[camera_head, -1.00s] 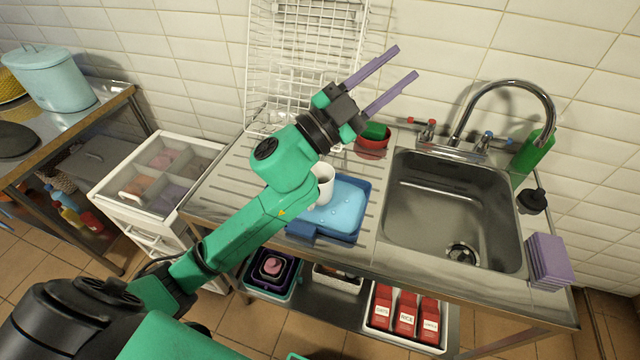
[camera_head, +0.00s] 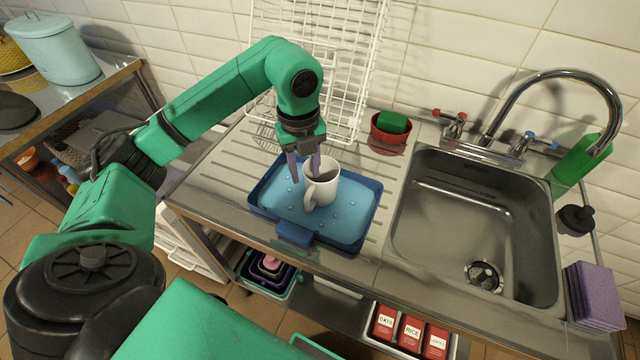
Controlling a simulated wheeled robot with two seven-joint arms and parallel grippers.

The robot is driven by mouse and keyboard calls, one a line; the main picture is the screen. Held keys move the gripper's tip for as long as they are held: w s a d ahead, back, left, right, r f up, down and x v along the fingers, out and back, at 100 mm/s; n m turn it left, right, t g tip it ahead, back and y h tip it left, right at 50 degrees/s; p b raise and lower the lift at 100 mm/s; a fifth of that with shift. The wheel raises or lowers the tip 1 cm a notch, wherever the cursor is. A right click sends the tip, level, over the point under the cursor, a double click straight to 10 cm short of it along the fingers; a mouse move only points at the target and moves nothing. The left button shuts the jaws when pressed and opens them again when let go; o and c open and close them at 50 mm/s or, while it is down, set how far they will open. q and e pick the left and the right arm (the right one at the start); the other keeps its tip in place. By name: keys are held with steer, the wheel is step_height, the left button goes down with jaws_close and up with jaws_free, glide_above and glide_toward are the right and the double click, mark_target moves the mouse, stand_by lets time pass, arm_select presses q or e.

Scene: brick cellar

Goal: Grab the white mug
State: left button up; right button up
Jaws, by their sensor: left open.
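The white mug (camera_head: 325,190) stands upright on a light-blue lid inside a dark-blue tray (camera_head: 376,215) on the drainboard. Its handle faces the lower left. My left gripper (camera_head: 303,177) points down at the mug from behind and left. Its two purple fingers are apart. The right finger overlaps the mug's rim in the picture; I cannot tell whether it is inside, behind or touching it. The left finger is outside the mug, to its left. My right gripper is not in view.
A white wire rack (camera_head: 325,70) stands against the wall behind my arm. A red bowl (camera_head: 389,132) with a green sponge is behind the tray. The steel sink (camera_head: 475,225) and tap are on the right. The ribbed drainboard left of the tray is clear.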

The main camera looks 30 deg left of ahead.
mark_target(307, 186)
arm_select(q)
step_height(307, 186, down, 5)
steer(key=shift+f+p, duration=0.1)
steer(key=shift+p, duration=1.05)
steer(key=shift+w+f, duration=0.1)
steer(key=shift+f, duration=0.2)
steer(key=c, duration=0.6)
jaws_close()
